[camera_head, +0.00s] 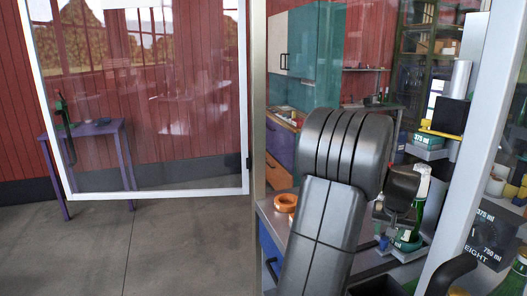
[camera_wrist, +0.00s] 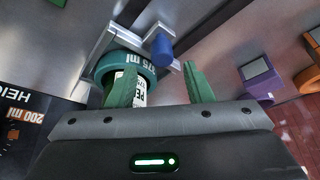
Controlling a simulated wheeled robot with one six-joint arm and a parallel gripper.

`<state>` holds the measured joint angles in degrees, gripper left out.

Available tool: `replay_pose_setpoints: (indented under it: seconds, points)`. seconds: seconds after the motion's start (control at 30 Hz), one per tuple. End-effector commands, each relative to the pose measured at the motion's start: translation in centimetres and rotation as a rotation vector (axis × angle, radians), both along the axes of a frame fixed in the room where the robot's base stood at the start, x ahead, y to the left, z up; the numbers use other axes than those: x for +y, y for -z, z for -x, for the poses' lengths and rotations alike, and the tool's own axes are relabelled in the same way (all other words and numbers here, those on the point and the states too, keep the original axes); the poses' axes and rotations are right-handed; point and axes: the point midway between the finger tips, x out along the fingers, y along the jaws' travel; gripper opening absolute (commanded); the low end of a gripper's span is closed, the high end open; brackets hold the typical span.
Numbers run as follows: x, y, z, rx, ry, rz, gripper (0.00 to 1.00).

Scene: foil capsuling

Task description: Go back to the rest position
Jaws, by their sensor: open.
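My gripper (camera_wrist: 158,86) is open, with its two green fingers spread apart in the wrist view. A label and part of a bottle (camera_wrist: 139,88) show beside the left finger. The bottle sits within a teal ring holder (camera_wrist: 104,66) whose marking ends in "75 ml". In the head view the green bottle (camera_head: 417,205) with a pale top stands upright in the teal holder (camera_head: 406,243). The dark end of my arm is right beside the bottle; my fingers are not clear there. I cannot tell whether a finger touches the bottle.
A blue knob (camera_wrist: 162,48) is on the holder's metal bracket. An orange ring (camera_head: 286,202) lies on the bench to the left. A glazed door (camera_head: 247,120) stands at left, and a metal post (camera_head: 462,165) rises at right. A black height panel (camera_head: 492,235) is beyond the post.

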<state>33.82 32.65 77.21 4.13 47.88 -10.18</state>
Motion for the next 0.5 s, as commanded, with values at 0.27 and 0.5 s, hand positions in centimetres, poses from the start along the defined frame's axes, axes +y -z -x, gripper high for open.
replay_pose_setpoints:
  seconds: [0.27, 0.5]
  points:
    - [-0.5, 2.9, -1.1, 0.001, 0.000, -0.002, 0.47]
    - [-0.4, 3.3, -1.2, 0.000, -0.001, 0.000, 0.47]
